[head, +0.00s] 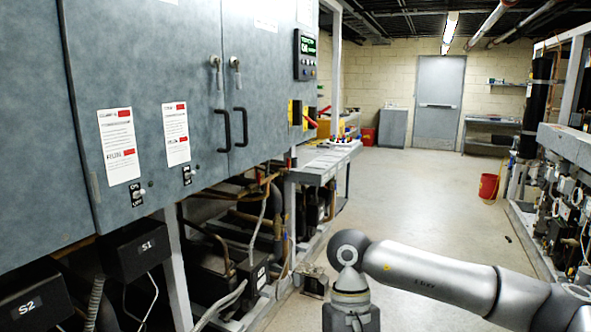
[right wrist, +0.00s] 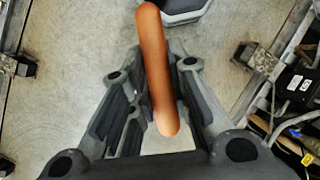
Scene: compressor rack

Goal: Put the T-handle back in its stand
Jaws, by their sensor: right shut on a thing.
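In the right wrist view an orange-brown rounded bar, which looks like the grip of the T-handle (right wrist: 153,65), lies lengthwise between the fingers of my right gripper (right wrist: 158,100). The gripper is shut on it, and the bar leans slightly. Any stem below the bar is hidden. In the head view my right arm comes in from the right and its wrist points down at the bottom edge; its fingers and the handle are out of that picture. My left gripper is not in view.
A grey cabinet (head: 165,75) with black handles fills the left, above pipes and compressors. A grey ledge (head: 322,163) runs beyond it. Machinery lines the right side. The concrete floor (head: 415,195) between is clear, with a red bucket (head: 489,186) at right.

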